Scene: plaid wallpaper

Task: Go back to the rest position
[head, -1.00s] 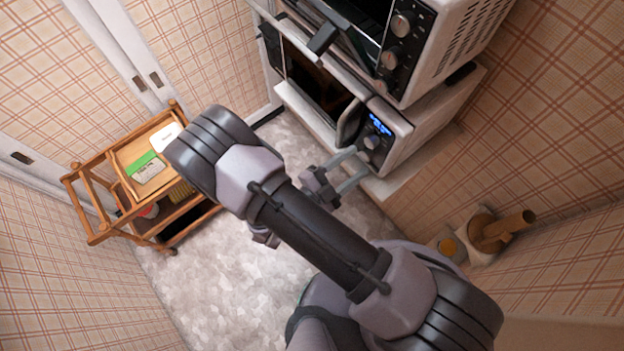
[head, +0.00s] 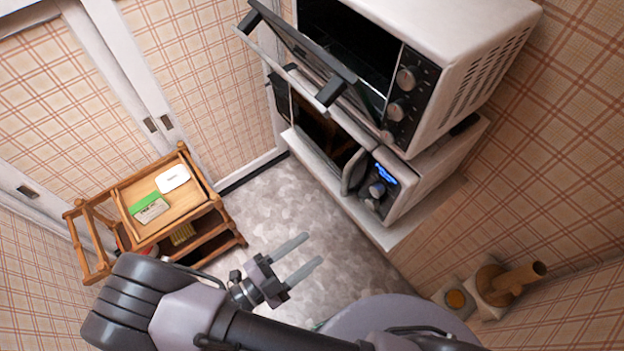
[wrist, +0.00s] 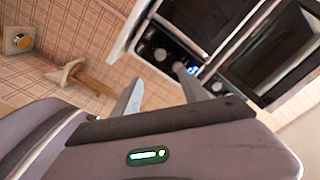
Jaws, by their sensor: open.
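My gripper (head: 305,258) is open and empty in the head view, low over the grey floor. Its two fingers point to the right, apart from everything around them. In the wrist view the two fingers (wrist: 160,97) stand apart with nothing between them. The arm folds across the bottom of the head view.
A white oven (head: 460,60) with its door hanging open stands above a microwave (head: 405,190) with a lit blue display. A wooden cart (head: 130,195) holding a green-and-white box (head: 150,207) stands at left. A brown wall fixture (head: 510,280) is at lower right. Floor (head: 270,205) between is clear.

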